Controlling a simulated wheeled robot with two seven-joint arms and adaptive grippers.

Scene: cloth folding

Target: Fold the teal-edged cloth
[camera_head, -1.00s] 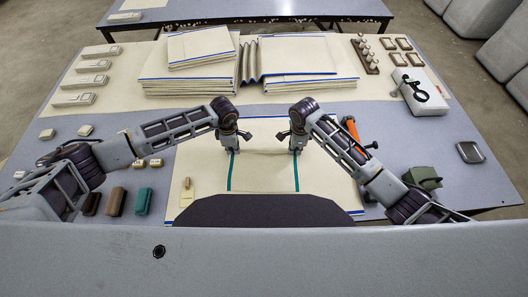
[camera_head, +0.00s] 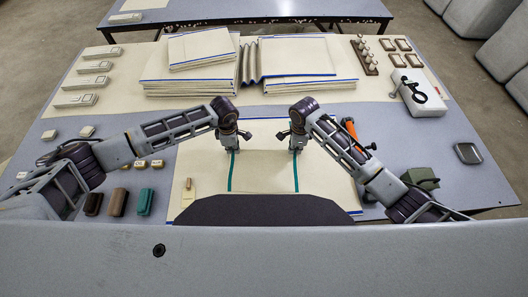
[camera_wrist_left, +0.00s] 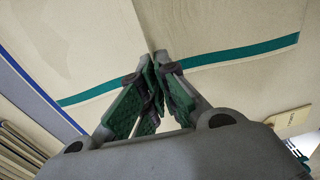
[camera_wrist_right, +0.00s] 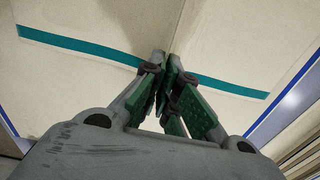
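The cream cloth with teal edges (camera_head: 265,172) lies flat on a pale mat in front of me. Its two teal strips run away from me, one under each gripper. My left gripper (camera_head: 234,149) is shut at the left teal strip; the left wrist view shows its fingertips (camera_wrist_left: 152,62) together on the cloth. My right gripper (camera_head: 297,149) is shut at the right teal strip, fingertips (camera_wrist_right: 167,60) together in the right wrist view. A raised crease runs from the fingertips across the cloth. The cloth's near end is hidden by my body.
Folded cloth stacks (camera_head: 196,88) with blue edges stand at the back, with another stack (camera_head: 305,86) beside them. Small blocks (camera_head: 118,202) lie on the left. An orange-handled tool lies behind my right arm.

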